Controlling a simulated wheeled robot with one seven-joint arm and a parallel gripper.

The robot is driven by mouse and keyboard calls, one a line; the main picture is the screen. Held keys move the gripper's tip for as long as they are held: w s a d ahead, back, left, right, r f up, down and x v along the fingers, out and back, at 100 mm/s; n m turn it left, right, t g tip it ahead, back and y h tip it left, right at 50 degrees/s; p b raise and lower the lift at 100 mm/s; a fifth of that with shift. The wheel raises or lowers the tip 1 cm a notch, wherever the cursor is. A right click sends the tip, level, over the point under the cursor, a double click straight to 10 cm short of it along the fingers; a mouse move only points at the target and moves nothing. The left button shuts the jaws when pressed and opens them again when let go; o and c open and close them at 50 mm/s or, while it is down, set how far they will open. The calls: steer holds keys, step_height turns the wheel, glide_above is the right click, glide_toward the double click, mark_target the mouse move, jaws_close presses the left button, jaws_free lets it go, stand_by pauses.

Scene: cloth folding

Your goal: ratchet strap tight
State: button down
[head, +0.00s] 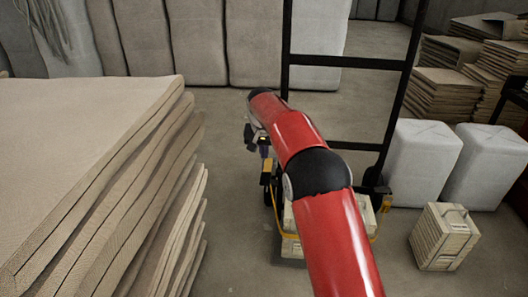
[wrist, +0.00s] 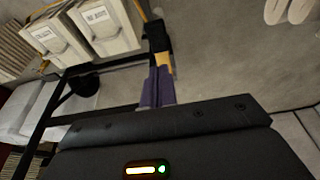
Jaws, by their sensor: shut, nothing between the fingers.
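A yellow strap (head: 283,234) runs around pale crates (head: 287,217) at the foot of a black hand truck (head: 346,62). A dark ratchet with a yellow part (head: 266,179) is at the strap's left side, beside the frame. In the wrist view, a black and tan piece, likely the ratchet (wrist: 159,38), is just beyond the fingertips. My gripper (head: 264,152) is shut and empty, close to the ratchet; I cannot tell whether they touch. Its dark purple fingers also show in the wrist view (wrist: 157,80). My red arm hides part of the crates and strap.
A tall stack of tan sheets (head: 90,130) fills the left. White wrapped bales (head: 420,160) and a loose crate (head: 444,236) stand right of the hand truck. Grey padded bundles (head: 195,45) line the back. Bare floor (head: 235,130) lies between the stack and the truck.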

steer(key=b, duration=0.2)
glide_toward(265, 183)
steer(key=w+f, duration=0.4)
steer(key=w, duration=0.1)
steer(key=shift+f, duration=1.1)
steer(key=shift+s+f, duration=0.2)
steer(key=shift+f, duration=0.65)
steer(key=shift+s+f, duration=0.2)
steer(key=shift+f, duration=0.65)
steer(key=shift+s+x, duration=0.25)
steer(key=shift+x, duration=0.7)
steer(key=shift+s+x, duration=0.2)
steer(key=shift+x, duration=0.8)
steer(key=shift+a+f, duration=0.1)
steer(key=shift+f, duration=0.1)
steer(key=p+v, duration=0.2)
steer(key=v, duration=0.2)
steer(key=shift+s+r, duration=0.15)
steer(key=shift+r, duration=0.05)
steer(key=s+r, duration=0.7)
